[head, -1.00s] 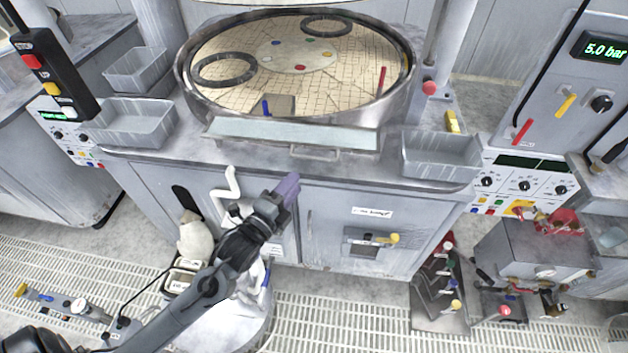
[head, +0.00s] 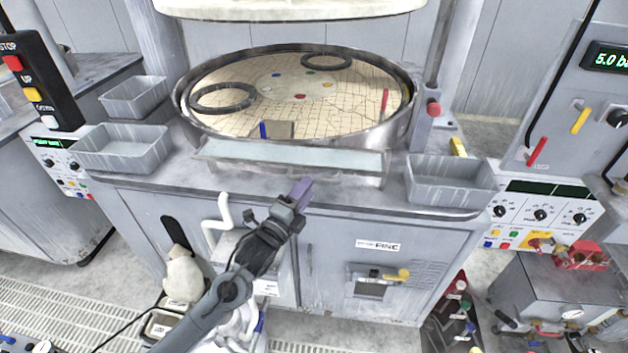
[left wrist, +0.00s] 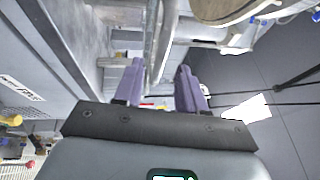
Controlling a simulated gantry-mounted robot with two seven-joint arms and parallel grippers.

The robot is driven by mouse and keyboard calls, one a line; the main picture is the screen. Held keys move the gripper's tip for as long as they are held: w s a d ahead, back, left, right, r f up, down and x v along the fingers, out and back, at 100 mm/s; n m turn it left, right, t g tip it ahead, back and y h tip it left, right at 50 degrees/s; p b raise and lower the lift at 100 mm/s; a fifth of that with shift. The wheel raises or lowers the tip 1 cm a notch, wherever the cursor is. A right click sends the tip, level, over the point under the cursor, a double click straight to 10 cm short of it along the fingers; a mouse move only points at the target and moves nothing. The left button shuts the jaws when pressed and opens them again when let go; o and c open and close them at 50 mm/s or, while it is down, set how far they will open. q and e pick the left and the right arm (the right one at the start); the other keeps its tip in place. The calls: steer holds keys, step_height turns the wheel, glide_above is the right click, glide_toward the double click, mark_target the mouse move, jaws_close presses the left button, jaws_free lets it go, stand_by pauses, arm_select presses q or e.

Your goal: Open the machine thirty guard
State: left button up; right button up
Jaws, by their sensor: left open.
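The guard (head: 290,157) is a pale, see-through panel along the front rim of the round polishing platen (head: 330,115) in the head view. It looks lowered, with a handle bar along its lower front edge. My left gripper (head: 302,192) has purple fingers and is just below and in front of the guard, apart from it as far as I can tell. In the left wrist view my left gripper (left wrist: 158,82) is open, with its two fingers spread and nothing clearly held between them. My right gripper is not in view.
Grey trays stand left (head: 125,147) and right (head: 448,180) of the guard. A white bent pipe (head: 222,215) and a pale sack (head: 184,275) are beside my left arm. A cabinet with a yellow-handled latch (head: 397,275) is below. A red-knobbed post (head: 432,108) stands right of the platen.

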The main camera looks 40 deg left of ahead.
mark_target(314, 178)
arm_select(q)
steer(key=shift+w+a+r, duration=0.1)
steer(key=shift+w+r, duration=0.1)
steer(key=shift+w, duration=1)
steer(key=shift+w+a+r, duration=0.1)
steer(key=shift+w+r, duration=0.05)
steer(key=shift+w, duration=1.05)
jaws_close()
